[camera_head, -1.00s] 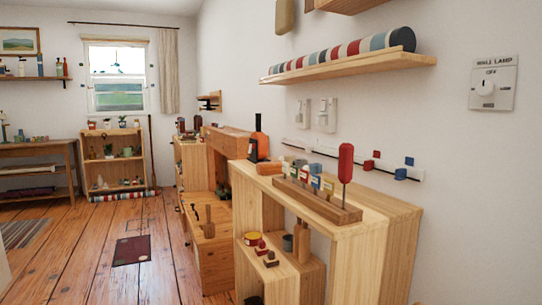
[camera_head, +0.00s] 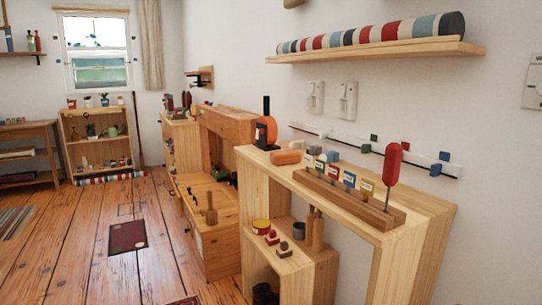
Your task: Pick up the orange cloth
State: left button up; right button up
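A small orange, rounded block-like item (camera_head: 286,157) lies on top of the pale wooden shelf unit (camera_head: 262,164), near its far left end. It may be the folded orange cloth, but it is too small to be sure. An orange round object with a black upright part (camera_head: 267,132) stands just behind it. Neither of my grippers is in view.
A wooden rack with several small labelled items (camera_head: 345,194) and a red-handled tool (camera_head: 392,165) stand on the same top. A wall shelf (camera_head: 380,54) with a striped roll hangs above. Floorboards (camera_head: 85,240) are open at left, with a dark red mat (camera_head: 128,236).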

aim_at(280, 158)
jog(key=i+j, duration=0.15)
jog(key=j, duration=0.2)
jog(key=i+j, duration=0.2)
jog(key=j, duration=0.15)
jog(key=i+j, duration=0.15)
jog(key=j, duration=0.2)
